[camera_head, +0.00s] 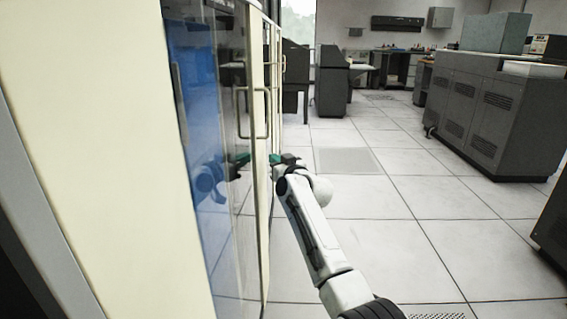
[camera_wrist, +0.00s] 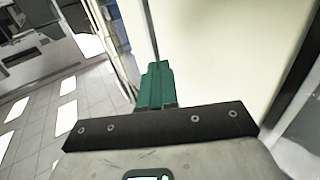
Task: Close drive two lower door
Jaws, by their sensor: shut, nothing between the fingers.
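A tall cream cabinet (camera_head: 90,120) with glossy blue and dark glass fronts fills the left of the head view. Upright metal handles (camera_head: 266,112) stand out from its front. A narrow cream door panel (camera_head: 263,235) is beside my gripper (camera_head: 277,159); I cannot tell for certain that it is the drive two lower door. My gripper is shut and empty, with green fingertips close to the cabinet front. In the wrist view, the shut green fingers (camera_wrist: 154,80) point toward a cream panel (camera_wrist: 205,50); whether they touch it is unclear.
Grey vented machines (camera_head: 490,110) stand on the right, with dark cabinets (camera_head: 332,80) and a workbench at the back. The white tiled floor (camera_head: 410,200) between the cabinet and the machines is clear.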

